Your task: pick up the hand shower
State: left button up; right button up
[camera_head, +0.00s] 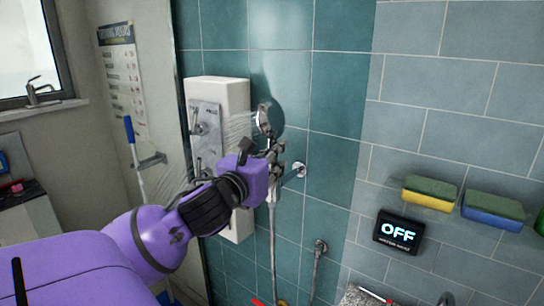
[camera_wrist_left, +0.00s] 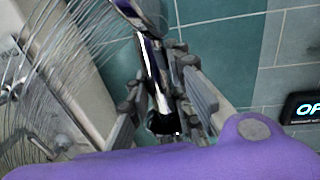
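The chrome hand shower (camera_head: 263,119) is upright against the teal tiled wall in the head view, its head spraying water to the left. A hose (camera_head: 274,262) hangs below it. My left gripper (camera_head: 274,156) is at its handle, just under the head. In the left wrist view, the shiny hand shower (camera_wrist_left: 153,70) runs between the two fingers of the left gripper (camera_wrist_left: 158,85). The fingers are on both sides of the handle, close to it. Whether both touch it is unclear. My right gripper is not in view.
A white shower panel (camera_head: 236,95) with levers stands left of the hand shower. A display reading OFF (camera_head: 398,232) and yellow (camera_head: 429,194) and blue (camera_head: 493,210) sponges are farther right.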

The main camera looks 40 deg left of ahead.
aim_at(272, 115)
pick_arm(q)
grip_shut()
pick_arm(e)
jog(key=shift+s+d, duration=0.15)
pick_arm(q)
notch_tip(272, 115, up, 5)
jog(key=shift+r+p, duration=0.1)
jog(key=shift+p, duration=0.25)
notch_tip(272, 115, up, 4)
jog(key=shift+r, duration=0.45)
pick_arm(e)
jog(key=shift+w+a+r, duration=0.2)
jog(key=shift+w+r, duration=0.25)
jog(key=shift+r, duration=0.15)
pick_arm(q)
jog(key=shift+f, duration=0.1)
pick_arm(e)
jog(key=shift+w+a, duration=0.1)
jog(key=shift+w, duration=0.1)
